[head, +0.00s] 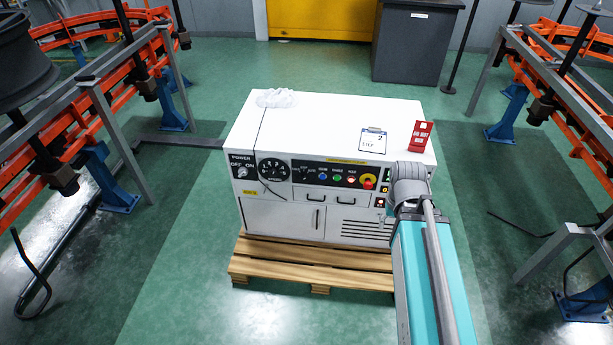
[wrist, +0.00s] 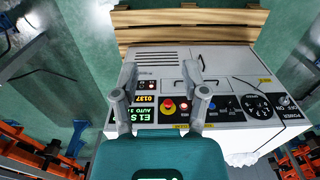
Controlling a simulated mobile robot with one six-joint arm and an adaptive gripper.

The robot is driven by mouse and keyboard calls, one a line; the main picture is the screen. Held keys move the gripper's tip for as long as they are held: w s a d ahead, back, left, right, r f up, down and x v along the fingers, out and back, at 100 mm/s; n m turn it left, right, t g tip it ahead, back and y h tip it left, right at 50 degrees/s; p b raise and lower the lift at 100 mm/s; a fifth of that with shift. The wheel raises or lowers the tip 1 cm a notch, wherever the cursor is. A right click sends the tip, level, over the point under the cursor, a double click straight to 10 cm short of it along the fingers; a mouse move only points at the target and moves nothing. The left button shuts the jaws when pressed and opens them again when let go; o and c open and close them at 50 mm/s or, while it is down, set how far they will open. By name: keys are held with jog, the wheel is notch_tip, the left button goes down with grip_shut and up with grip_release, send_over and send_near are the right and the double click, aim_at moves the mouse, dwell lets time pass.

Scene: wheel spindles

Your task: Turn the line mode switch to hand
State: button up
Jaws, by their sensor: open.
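The panel also shows in the wrist view (wrist: 222,115), turned upside down. My gripper (wrist: 160,70) is open and empty, its fingers apart in front of the cabinet near the red emergency stop. In the head view my arm hides the panel's right end.
The panel has a power knob (head: 241,173), a dial (head: 273,169) and an emergency stop (head: 368,181). A lit display (wrist: 150,115) reads AUTO. A wooden pallet (head: 300,262) lies under the cabinet.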

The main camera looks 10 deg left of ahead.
jog(key=shift+a, duration=0.1)
jog(key=shift+o, duration=0.3)
jog(key=shift+o, duration=1.7)
jog(key=shift+w+f, duration=0.1)
jog(key=shift+f, duration=0.05)
jog(key=w+a+f+n+t+h+b, duration=0.1)
jog(key=w+a+f+t+h+b, duration=0.25)
jog(key=w+f+b, duration=0.7)
jog(key=w+a+f+t+h+b, duration=0.25)
jog(key=w+f+t+b, duration=0.45)
jog(key=b, duration=0.7)
jog(key=w+a+f+n+t+y+b, duration=0.2)
jog(key=w+a+f+b, duration=0.1)
jog(key=a+b, duration=0.4)
jog(key=w+a+f+n+t+y+b, duration=0.1)
jog(key=w+a+f+n+t+b, duration=0.2)
jog(key=a+b, duration=0.4)
jog(key=w+a+f+n+t+y+b, duration=0.2)
jog(key=w+a+f+b, duration=0.1)
jog(key=a+b, duration=0.4)
jog(key=shift+w+a+f+n+y, duration=0.2)
jog(key=shift+a+n+y, duration=0.15)
jog(key=shift+a, duration=0.85)
